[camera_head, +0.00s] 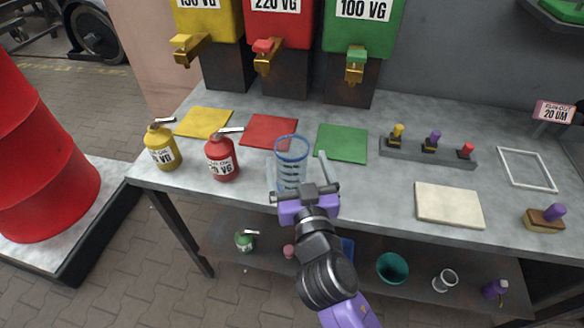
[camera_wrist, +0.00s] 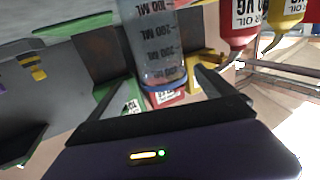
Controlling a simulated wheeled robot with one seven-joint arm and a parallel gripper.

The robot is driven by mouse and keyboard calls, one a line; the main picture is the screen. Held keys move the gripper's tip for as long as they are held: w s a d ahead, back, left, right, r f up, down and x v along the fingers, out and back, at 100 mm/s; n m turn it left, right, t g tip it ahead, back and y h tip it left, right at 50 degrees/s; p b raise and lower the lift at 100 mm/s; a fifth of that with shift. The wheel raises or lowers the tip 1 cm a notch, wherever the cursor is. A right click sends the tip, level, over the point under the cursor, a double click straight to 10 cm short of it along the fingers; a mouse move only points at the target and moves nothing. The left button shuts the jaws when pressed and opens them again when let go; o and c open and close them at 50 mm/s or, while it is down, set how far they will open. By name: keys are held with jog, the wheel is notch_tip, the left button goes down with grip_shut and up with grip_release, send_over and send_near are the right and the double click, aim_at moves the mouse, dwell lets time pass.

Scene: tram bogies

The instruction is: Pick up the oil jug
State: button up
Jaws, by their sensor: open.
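The oil jug appears to be the clear, graduated vessel with a blue rim (camera_head: 291,160), standing upright near the front of the grey workbench (camera_head: 385,185). In the wrist view the jug (camera_wrist: 158,45) shows upside down, with its ML marks readable. My gripper (camera_head: 299,168) is open at the bench's front edge. Its two fingers point at the jug, one on each side. The gripper in the wrist view (camera_wrist: 172,82) also has the jug in line between its fingers. I cannot tell whether either finger touches it. The jug's lower part is partly hidden by the gripper in the head view.
A red oil can (camera_head: 222,158) stands close left of the jug, a yellow can (camera_head: 161,147) farther left. Red (camera_head: 268,131) and green (camera_head: 342,143) mats lie behind. A cream pad (camera_head: 449,204) lies right. A lower shelf (camera_head: 370,285) holds several items.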

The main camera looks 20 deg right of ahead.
aim_at(289, 137)
jog(key=x, duration=0.2)
jog(key=p+x, duration=0.1)
jog(key=x, duration=0.1)
jog(key=r+p+x, duration=0.1)
jog(key=x, duration=0.1)
jog(key=shift+w, duration=0.85)
grip_shut()
